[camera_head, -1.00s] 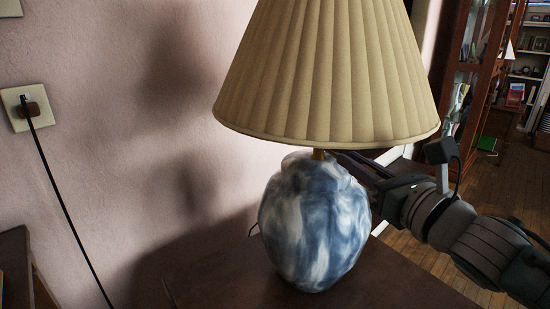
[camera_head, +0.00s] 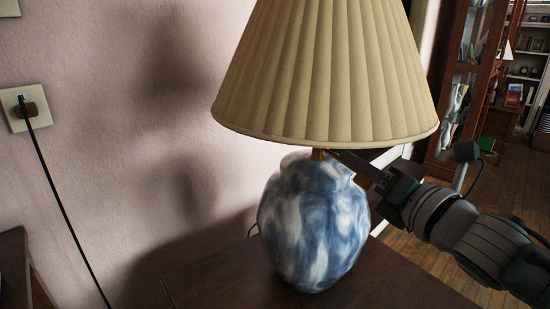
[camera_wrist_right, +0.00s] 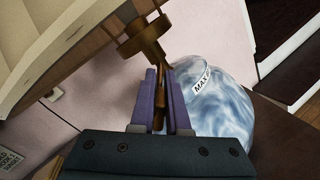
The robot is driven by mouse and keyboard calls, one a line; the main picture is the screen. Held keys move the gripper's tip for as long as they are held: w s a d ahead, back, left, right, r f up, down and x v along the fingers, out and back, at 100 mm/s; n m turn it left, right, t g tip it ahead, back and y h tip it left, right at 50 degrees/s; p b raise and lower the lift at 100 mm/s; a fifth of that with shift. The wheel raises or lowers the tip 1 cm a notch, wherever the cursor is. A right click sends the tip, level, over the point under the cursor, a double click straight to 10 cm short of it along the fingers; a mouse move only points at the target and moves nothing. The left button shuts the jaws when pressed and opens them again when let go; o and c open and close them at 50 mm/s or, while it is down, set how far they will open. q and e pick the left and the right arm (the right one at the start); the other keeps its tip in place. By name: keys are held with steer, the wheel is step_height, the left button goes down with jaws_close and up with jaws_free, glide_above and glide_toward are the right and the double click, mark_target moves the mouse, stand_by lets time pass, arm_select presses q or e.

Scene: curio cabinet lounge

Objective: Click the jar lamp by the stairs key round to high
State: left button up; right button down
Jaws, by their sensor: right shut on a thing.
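The jar lamp has a blue and white marbled jar body (camera_head: 313,225) and a pleated tan shade (camera_head: 325,75). It stands upright on a dark wooden table (camera_head: 225,275). My right gripper (camera_head: 347,160) reaches in from the right, just under the shade and above the jar's shoulder. In the right wrist view, the brass lamp socket (camera_wrist_right: 143,38) sits above the jar (camera_wrist_right: 222,105). The purple fingers of my right gripper (camera_wrist_right: 165,98) are shut on the slim brass key (camera_wrist_right: 159,112) below the socket. The key is hidden in the head view. My left gripper is out of view.
A wall outlet (camera_head: 26,107) with a plug and black cord (camera_head: 65,210) is at the left. A white label (camera_wrist_right: 203,80) is on the jar. A glass-fronted cabinet (camera_head: 468,75) stands behind at the right. Wooden floor (camera_head: 415,238) is open beyond the table.

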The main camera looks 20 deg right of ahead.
steer(key=m, duration=1)
steer(key=f+m+p, duration=0.1)
steer(key=m, duration=0.9)
steer(key=m+p, duration=0.1)
steer(key=m, duration=0.9)
steer(key=shift+a+f, duration=0.35)
steer(key=shift+a, duration=0.05)
steer(key=m, duration=0.5)
steer(key=shift+a+m, duration=0.2)
steer(key=shift+m, duration=0.1)
steer(key=shift+a+r+m+b, duration=0.15)
steer(key=shift+m+b, duration=0.2)
steer(key=shift+m, duration=1.4)
steer(key=shift+r+m+b, duration=0.15)
steer(key=shift+m+b, duration=0.15)
steer(key=shift+m, duration=1.5)
steer(key=shift+a+r+m+b, duration=0.15)
steer(key=shift+m+b, duration=0.2)
steer(key=shift+m, duration=1.4)
steer(key=shift+d, duration=0.1)
steer(key=c, duration=0.9)
jaws_free()
